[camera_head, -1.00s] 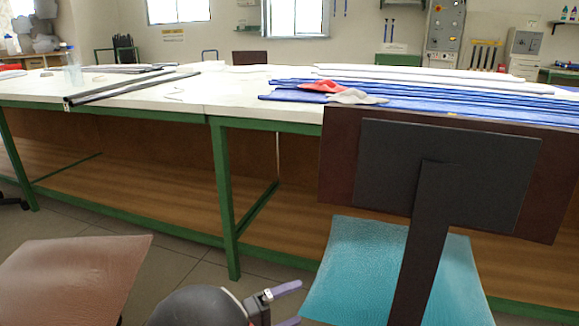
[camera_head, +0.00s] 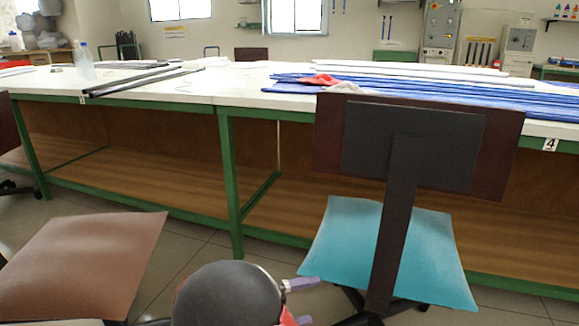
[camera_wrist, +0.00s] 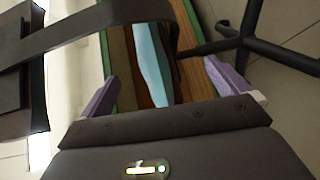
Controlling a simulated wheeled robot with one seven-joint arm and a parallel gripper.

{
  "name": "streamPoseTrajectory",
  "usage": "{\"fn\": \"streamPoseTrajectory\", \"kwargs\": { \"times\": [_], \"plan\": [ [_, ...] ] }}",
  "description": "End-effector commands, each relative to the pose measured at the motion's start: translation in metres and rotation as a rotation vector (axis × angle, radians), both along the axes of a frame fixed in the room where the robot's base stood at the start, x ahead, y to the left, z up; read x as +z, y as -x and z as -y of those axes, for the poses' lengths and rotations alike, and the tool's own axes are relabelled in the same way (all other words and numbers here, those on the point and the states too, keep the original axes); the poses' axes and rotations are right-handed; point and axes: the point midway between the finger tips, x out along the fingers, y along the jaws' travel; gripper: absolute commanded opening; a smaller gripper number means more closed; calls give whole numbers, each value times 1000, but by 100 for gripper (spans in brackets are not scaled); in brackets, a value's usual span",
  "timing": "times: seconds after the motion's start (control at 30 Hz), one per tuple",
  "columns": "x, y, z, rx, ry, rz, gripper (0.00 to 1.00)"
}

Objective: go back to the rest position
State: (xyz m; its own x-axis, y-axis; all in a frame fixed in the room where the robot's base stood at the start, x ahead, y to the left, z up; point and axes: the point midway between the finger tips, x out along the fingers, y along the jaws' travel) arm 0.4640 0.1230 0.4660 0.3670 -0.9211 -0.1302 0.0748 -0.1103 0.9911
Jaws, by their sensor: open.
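My gripper (camera_head: 303,302) shows at the bottom middle of the head view, low in front of the long table and left of the teal chair (camera_head: 385,250). In the wrist view its two purple fingers (camera_wrist: 160,88) stand wide apart with nothing held between them. Beyond the fingers, the wrist view shows the teal chair seat edge-on (camera_wrist: 152,65) and the chair's dark bent back support (camera_wrist: 90,25). Part of my gripper is hidden behind my own arm in the head view.
The long white-topped table (camera_head: 240,98) with green legs crosses the view, with blue rods (camera_head: 430,92), white rods (camera_head: 400,67) and dark rods (camera_head: 150,80) on it. A brown chair seat (camera_head: 85,265) is at the left. Floor shows between the two chairs (camera_head: 195,265).

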Motion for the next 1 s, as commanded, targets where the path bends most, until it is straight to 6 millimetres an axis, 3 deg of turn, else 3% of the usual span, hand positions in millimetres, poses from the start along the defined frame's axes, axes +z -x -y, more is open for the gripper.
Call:
{"fn": "streamPoseTrajectory", "kwargs": {
  "times": [0.37, 0.6, 0.8, 1.0],
  "plan": [
    [38, 29, 62, -189, -289, -146, 100],
    [80, 76, 108, -303, -672, -237, 100],
    [123, 122, 126, -286, -1033, -211, 100],
    [168, 159, 129, -166, -1309, -71, 100]
  ]
}}
